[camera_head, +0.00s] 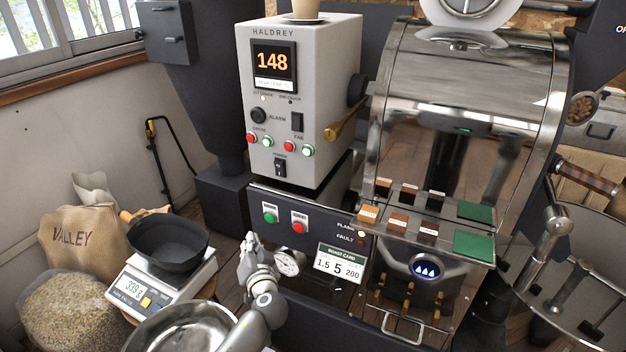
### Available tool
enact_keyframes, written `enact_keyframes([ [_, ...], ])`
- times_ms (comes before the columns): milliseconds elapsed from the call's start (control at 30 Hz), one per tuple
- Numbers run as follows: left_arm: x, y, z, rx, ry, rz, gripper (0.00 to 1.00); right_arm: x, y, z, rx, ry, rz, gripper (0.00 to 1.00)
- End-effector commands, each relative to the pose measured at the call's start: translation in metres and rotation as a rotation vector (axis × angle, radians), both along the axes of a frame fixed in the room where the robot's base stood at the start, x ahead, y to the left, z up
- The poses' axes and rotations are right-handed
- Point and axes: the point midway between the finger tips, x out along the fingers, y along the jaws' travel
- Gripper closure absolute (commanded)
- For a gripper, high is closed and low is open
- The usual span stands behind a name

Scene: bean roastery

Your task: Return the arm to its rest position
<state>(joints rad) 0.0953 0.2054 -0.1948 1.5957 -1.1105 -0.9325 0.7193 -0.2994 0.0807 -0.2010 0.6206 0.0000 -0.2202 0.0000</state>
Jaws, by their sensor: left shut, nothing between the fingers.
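My left gripper (250,244) is shut and empty. It is held up in front of the roaster's lower black panel, just below and left of the green button (269,216). The pressure gauge (289,262) is right beside it. My left arm comes up from the bottom of the view, right of the metal bowl. I cannot tell whether the gripper touches the panel. My right gripper is not in view.
A scale (163,286) with a black pan (167,246) stands at the left, near the steel bowl (180,326) and burlap sacks (84,240). The grey control box (337,93) and roaster drum (452,105) rise behind. A cooling tray (575,255) is at right.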

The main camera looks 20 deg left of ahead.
Motion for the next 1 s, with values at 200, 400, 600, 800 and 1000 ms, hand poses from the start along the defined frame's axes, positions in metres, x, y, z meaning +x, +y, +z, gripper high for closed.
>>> enact_keyframes([
  [200, -0.014, -0.002, -0.009, -0.038, 0.030, 0.012, 1.00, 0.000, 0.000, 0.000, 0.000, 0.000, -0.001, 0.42],
  [400, -0.098, -0.028, -0.057, -0.261, 0.245, 0.043, 1.00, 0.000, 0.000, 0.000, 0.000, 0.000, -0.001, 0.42],
  [600, -0.192, -0.078, -0.087, -0.490, 0.524, -0.026, 1.00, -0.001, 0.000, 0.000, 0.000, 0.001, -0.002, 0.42],
  [800, -0.248, -0.116, -0.089, -0.615, 0.689, -0.127, 1.00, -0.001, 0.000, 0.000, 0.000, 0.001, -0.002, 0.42],
  [1000, -0.293, -0.148, -0.080, -0.702, 0.815, -0.235, 1.00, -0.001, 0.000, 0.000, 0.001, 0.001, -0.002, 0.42],
])
